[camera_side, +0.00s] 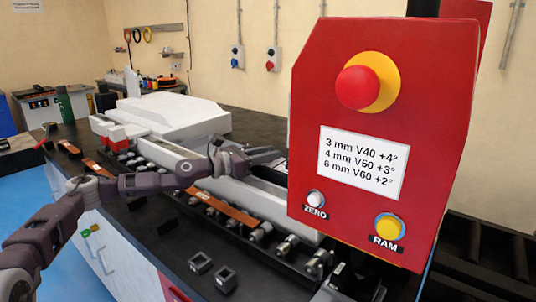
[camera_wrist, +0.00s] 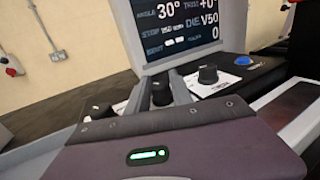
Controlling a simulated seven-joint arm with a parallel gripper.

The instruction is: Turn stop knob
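In the wrist view, a row of black knobs stands on white label plates below a grey-framed screen (camera_wrist: 178,22). One is a right knob (camera_wrist: 208,74), one a middle knob (camera_wrist: 161,92) and one a left knob (camera_wrist: 97,110). The plate labels are too small to read, so I cannot tell which is the stop knob. My gripper (camera_wrist: 160,88) reaches past the purple wrist housing, its grey fingers on either side of the middle knob. Whether they touch it is unclear. In the side view my gripper (camera_side: 268,157) is beside the red panel's left edge, with its tips partly unclear.
The screen reads angle 30°, die V50. A blue button (camera_wrist: 242,60) is right of the knobs. A red panel (camera_side: 310,110) with a red mushroom button (camera_side: 358,87) stands close to my gripper in the side view. Copper bars (camera_side: 228,211) lie along the bench.

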